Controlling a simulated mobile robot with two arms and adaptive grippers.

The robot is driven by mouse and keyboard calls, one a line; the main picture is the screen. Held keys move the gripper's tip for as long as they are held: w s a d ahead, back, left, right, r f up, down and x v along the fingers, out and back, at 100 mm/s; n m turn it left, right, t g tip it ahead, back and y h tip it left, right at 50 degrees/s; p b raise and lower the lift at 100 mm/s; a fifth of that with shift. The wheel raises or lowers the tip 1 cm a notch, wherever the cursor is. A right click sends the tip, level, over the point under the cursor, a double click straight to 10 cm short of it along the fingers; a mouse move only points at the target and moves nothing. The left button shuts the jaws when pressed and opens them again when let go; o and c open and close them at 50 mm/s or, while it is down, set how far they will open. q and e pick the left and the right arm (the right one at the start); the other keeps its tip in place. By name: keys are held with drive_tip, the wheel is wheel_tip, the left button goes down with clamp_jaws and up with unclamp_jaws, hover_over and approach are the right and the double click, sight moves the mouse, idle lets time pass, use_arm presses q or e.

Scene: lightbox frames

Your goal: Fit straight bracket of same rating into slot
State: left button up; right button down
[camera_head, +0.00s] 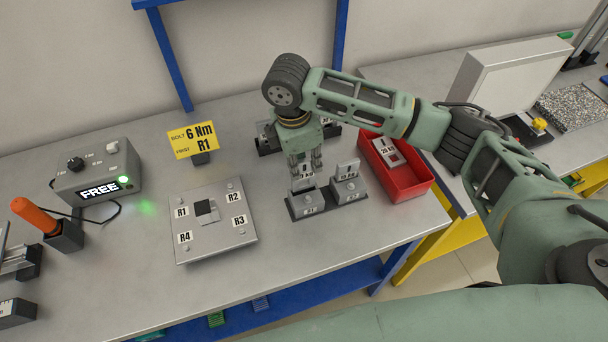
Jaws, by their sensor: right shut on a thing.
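My right gripper (305,163) points down over the front bracket stand (322,206). It is shut on a grey bracket (306,184) with a small white label; the label is too small and covered to read. The bracket is at the stand's left block; I cannot tell whether it is seated or lifted. A second labelled bracket (347,170) stands upright in the right block. A metal plate (222,244) marked R1 to R4 lies to the left, with a dark square slot (206,209) near its middle. My left gripper is not in view.
A red bin (408,188) holds a labelled bracket (388,152). Another stand (268,140) is partly behind my gripper. A yellow sign (193,140) reads "BOLT FIRST 6 Nm R1". A grey box (97,168) shows "FREE" with a green light. An orange-handled tool (35,215) stands far left.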

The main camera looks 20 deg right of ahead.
sight(304, 178)
drive_tip(key=shift+f, duration=0.7)
wheel_tip(304, 178, down, 4)
drive_tip(key=shift+f+p, duration=0.1)
drive_tip(key=shift+p, duration=0.35)
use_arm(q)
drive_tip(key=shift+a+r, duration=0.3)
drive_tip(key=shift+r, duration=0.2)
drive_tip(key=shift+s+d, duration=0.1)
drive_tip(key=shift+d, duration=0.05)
use_arm(e)
drive_tip(key=shift+f, duration=0.15)
drive_tip(key=c, duration=1.8)
unclamp_jaws()
